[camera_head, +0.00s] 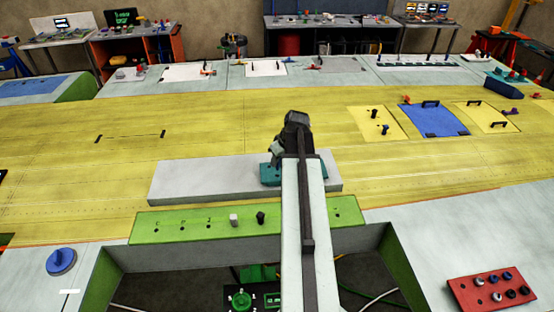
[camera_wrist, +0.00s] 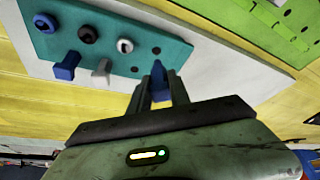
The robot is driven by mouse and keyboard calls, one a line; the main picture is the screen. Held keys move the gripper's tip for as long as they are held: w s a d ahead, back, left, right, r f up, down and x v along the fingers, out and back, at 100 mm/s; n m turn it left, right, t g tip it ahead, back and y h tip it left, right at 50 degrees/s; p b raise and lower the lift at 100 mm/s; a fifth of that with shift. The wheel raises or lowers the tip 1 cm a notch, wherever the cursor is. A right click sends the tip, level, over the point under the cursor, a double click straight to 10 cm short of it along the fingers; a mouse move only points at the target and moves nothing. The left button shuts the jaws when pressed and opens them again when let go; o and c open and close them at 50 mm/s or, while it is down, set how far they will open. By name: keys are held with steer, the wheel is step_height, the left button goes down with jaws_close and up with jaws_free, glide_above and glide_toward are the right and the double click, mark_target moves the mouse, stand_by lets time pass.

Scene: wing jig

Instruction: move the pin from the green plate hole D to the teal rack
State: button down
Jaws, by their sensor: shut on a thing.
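My gripper (camera_wrist: 158,88) is shut on a blue pin (camera_wrist: 158,76), seen between its fingertips in the wrist view. The pin is over or at the near edge of the teal rack (camera_wrist: 178,50); I cannot tell whether it touches it. The rack holds several blue, grey and dark pins and has open holes beside the held pin. In the head view, my arm partly hides the rack (camera_head: 268,181). The green plate (camera_head: 180,226) lies in front, with open holes on its left, and also shows in the wrist view (camera_wrist: 240,22). My arm hides part of its right side.
A white pin (camera_head: 233,219) and a black pin (camera_head: 260,217) stand in the green plate. The rack sits on a pale grey slab (camera_head: 200,180) on the yellow wing skin (camera_head: 60,160). A red block with pins (camera_head: 465,290) lies at the front right.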

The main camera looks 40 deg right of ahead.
mark_target(279, 166)
steer(key=shift+a, duration=0.1)
steer(key=shift+f+b, duration=1.2)
steer(key=shift+f, duration=0.1)
steer(key=shift+f+b, duration=1.4)
steer(key=shift+b, duration=0.1)
steer(key=c, duration=1.1)
jaws_free()
steer(key=shift+r, duration=0.1)
